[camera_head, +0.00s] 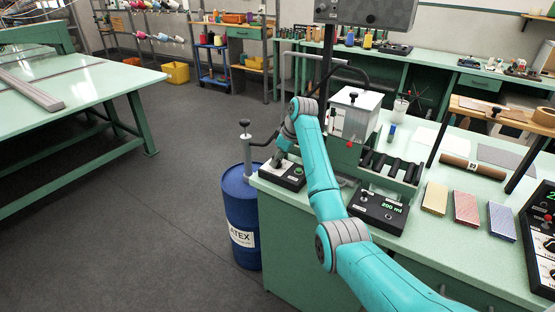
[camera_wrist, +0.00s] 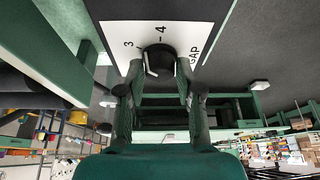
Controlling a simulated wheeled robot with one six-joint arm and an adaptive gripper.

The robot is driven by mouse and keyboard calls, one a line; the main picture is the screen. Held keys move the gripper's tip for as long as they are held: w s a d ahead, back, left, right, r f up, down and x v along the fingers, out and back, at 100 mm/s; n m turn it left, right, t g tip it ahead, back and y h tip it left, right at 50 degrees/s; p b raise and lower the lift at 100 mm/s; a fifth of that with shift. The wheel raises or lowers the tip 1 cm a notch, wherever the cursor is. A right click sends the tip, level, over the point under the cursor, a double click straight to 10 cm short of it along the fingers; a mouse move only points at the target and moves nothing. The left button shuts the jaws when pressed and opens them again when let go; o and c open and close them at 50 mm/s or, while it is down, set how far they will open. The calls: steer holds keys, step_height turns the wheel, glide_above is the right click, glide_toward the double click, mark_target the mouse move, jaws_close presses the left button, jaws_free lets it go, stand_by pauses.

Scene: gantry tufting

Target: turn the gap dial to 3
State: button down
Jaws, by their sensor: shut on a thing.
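The gap dial is a black round knob (camera_wrist: 159,57) on a white plate (camera_wrist: 190,15) in the wrist view. The plate carries the marks 3 and 4 and the word GAP. A pale line shows on the knob's left side, but I cannot tell surely which mark it points to. My gripper (camera_wrist: 159,72) has one finger on each side of the knob and is shut on it. The dial cannot be made out there.
A blue latex drum (camera_head: 240,215) stands against the bench's left end. Coloured packs (camera_head: 467,206) lie farther right. The grey floor (camera_head: 140,220) at left is clear.

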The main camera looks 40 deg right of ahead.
steer(key=shift+n+y, duration=0.4)
steer(key=shift+n, duration=0.6)
steer(key=shift+g, duration=0.3)
steer(key=c, duration=0.8)
jaws_free()
steer(key=shift+o, duration=0.2)
steer(key=v, duration=1.2)
steer(key=shift+s+f, duration=0.1)
